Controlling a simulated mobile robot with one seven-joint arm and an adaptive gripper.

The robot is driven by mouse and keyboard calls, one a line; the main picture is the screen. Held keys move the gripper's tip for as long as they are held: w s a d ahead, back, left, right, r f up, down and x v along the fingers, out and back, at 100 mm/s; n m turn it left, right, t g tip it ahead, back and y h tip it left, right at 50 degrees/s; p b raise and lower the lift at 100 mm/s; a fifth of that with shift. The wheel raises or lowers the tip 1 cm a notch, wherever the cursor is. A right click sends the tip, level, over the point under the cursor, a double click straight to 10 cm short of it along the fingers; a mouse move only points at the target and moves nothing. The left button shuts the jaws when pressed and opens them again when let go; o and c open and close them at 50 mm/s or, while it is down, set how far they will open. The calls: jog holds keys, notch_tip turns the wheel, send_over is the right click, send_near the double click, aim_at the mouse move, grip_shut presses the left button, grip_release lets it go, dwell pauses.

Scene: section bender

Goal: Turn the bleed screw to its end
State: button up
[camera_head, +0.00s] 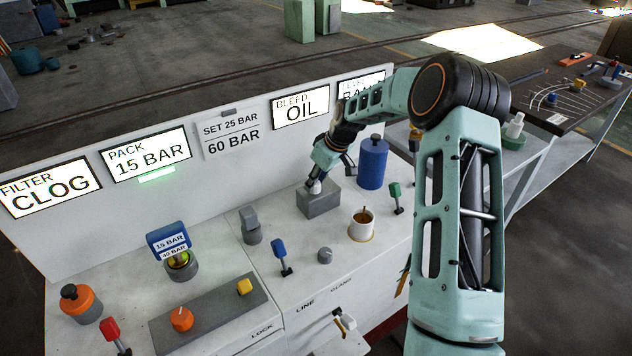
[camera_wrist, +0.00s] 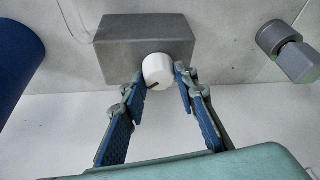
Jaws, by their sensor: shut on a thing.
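The bleed screw appears as a white round knob (camera_wrist: 158,69) with a dark mark near its lower edge. It sits on the front of a grey block (camera_wrist: 120,35), which also stands on the bench in the head view (camera_head: 320,206). My gripper (camera_wrist: 160,82) is shut on the knob, one blue-padded finger on each side. In the head view my gripper (camera_head: 315,184) reaches down to the block and hides most of the knob. The bleed display (camera_head: 302,105) reads OIL.
A blue cylinder (camera_head: 372,163) stands close right of the block. A grey fitting (camera_head: 250,227) and a blue-handled lever (camera_head: 281,254) stand to the left. The upright display panel is behind.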

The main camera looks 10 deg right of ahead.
jog(key=m+b, duration=0.1)
jog(key=m, duration=0.1)
jog(key=m+h+b, duration=0.1)
jog(key=m+b, duration=0.1)
jog(key=shift+a+f+t+h, duration=0.2)
jog(key=shift+t+h, duration=0.1)
jog(key=shift+t, duration=0.1)
jog(key=m+h+b, duration=0.1)
jog(key=m, duration=0.2)
jog(key=m+h+b, duration=0.1)
jog(key=m, duration=0.1)
jog(key=shift+a+r+m+b, duration=0.15)
jog(key=shift+a+m+b, duration=0.05)
jog(key=shift+m+b, duration=0.2)
jog(key=m+h, duration=0.1)
jog(key=m, duration=0.1)
jog(key=m+h, duration=0.1)
jog(key=m, duration=0.2)
jog(key=shift+r+g, duration=0.1)
jog(key=shift+g, duration=0.2)
jog(key=shift+a+m+g+h+p, duration=0.1)
jog(key=shift+m+g+h+p, duration=0.25)
jog(key=shift+m, duration=0.85)
jog(key=shift+m+g+h+p, duration=0.25)
jog(key=shift+m+g, duration=0.1)
jog(key=shift+m, duration=0.85)
jog(key=o, duration=1.2)
jog(key=shift+c, duration=0.2)
